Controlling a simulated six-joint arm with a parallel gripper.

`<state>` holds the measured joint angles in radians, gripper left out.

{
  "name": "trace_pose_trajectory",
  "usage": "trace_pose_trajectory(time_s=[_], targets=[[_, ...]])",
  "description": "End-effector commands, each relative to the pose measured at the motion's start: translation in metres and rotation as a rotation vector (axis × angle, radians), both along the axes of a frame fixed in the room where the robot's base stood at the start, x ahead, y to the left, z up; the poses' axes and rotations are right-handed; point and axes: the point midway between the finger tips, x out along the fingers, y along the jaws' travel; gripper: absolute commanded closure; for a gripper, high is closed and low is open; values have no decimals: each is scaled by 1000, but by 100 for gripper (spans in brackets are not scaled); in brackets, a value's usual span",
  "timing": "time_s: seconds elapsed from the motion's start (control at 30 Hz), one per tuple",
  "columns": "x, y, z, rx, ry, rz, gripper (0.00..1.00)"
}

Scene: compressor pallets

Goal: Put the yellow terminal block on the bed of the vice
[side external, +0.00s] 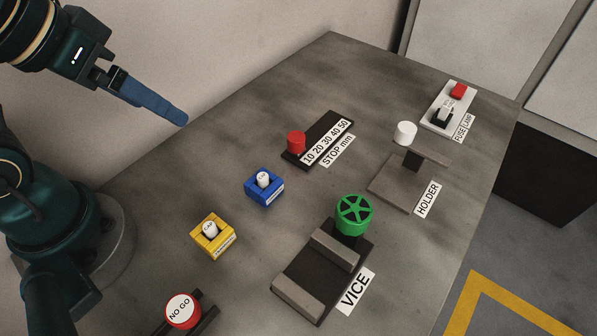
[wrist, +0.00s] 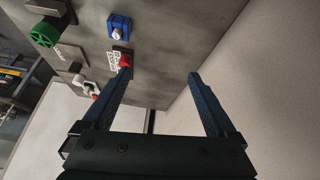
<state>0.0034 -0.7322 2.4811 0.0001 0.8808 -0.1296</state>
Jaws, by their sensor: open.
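The yellow terminal block (side external: 213,237) sits on the grey table, left of the vice, with a white cylindrical piece in its top. The vice (side external: 319,265) has a dark bed between two grey jaws that stand apart, and a green handwheel (side external: 355,213) at its back. The bed looks empty. The green handwheel also shows in the wrist view (wrist: 44,34), at the upper left. My gripper (wrist: 158,75) is open and empty, raised above the table's back left edge. In the side view my gripper (side external: 178,118) is well away from the yellow block, which I cannot see in the wrist view.
A blue block (side external: 264,187) stands behind the yellow one. A NO GO piece (side external: 183,310) is at the front. The red-knobbed stop (side external: 296,143), holder (side external: 393,185) and fuse lamp panel (side external: 447,107) stand farther back. Bare table lies between the yellow block and the vice.

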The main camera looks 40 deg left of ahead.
Motion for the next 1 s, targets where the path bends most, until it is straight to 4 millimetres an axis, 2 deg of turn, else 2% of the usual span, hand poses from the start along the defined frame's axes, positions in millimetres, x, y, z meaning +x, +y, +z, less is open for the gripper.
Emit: trace_pose_trajectory(time_s=[0.17,0.33,0.5,0.6,0.8,1.0], targets=[[10,-18,-11,-73,90,52,7],[12,-48,-34,-98,231,47,7],[1,-79,-66,-61,380,-1,7],[-9,-90,-81,-22,446,-49,7],[-25,-99,-98,35,514,-119,7],[-26,-99,-116,38,519,-123,7]])
